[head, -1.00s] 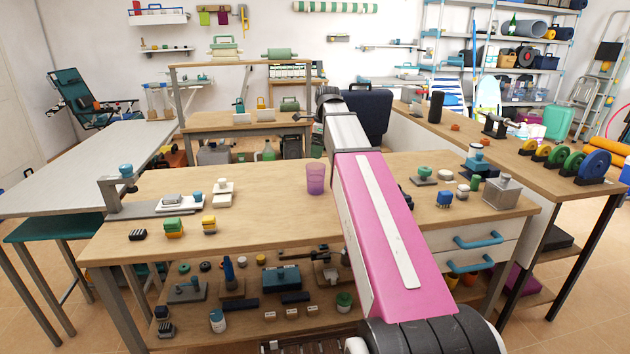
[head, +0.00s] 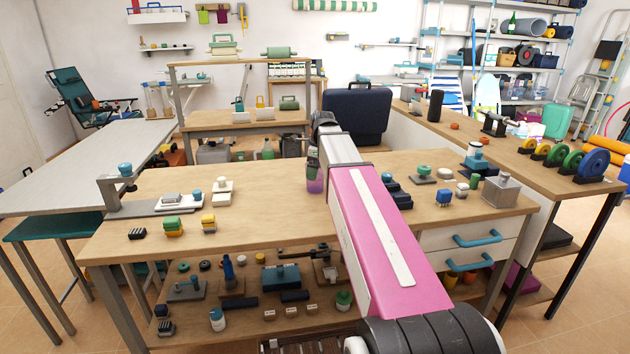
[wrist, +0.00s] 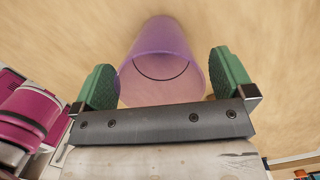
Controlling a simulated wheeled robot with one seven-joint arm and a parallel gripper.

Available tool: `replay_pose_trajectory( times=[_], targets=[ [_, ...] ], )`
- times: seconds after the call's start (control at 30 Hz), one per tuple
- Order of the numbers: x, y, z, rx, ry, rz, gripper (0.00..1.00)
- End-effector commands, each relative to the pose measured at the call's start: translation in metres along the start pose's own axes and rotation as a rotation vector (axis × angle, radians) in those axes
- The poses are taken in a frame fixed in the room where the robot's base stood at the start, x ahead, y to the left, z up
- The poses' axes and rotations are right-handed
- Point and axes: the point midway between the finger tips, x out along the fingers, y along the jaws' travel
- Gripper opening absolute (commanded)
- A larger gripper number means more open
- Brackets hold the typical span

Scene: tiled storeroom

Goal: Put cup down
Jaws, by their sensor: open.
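The cup is translucent purple. In the wrist view the cup (wrist: 160,65) lies between the two green fingers of my gripper (wrist: 162,62), with its round rim towards the camera. The fingers are apart, one on each side of the cup, and I cannot tell whether either touches it. In the head view the cup (head: 315,186) stands upright on the wooden workbench (head: 270,205), just left of my pink arm.
Left of the cup, the benchtop is clear up to small stacked blocks (head: 222,190) and a grey clamp-like tool (head: 125,185). A dark suitcase (head: 357,112) is behind.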

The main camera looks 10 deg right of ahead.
Motion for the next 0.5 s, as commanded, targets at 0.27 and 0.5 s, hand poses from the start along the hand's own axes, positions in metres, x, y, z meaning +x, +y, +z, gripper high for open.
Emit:
replay_pose_trajectory(
  times=[0.27,0.5],
  targets=[
    [-0.0004,0.0,0.0,0.0,0.0,0.0,0.5],
    [-0.0007,0.0001,0.0,0.0,0.0,0.0,0.46]
  ],
)
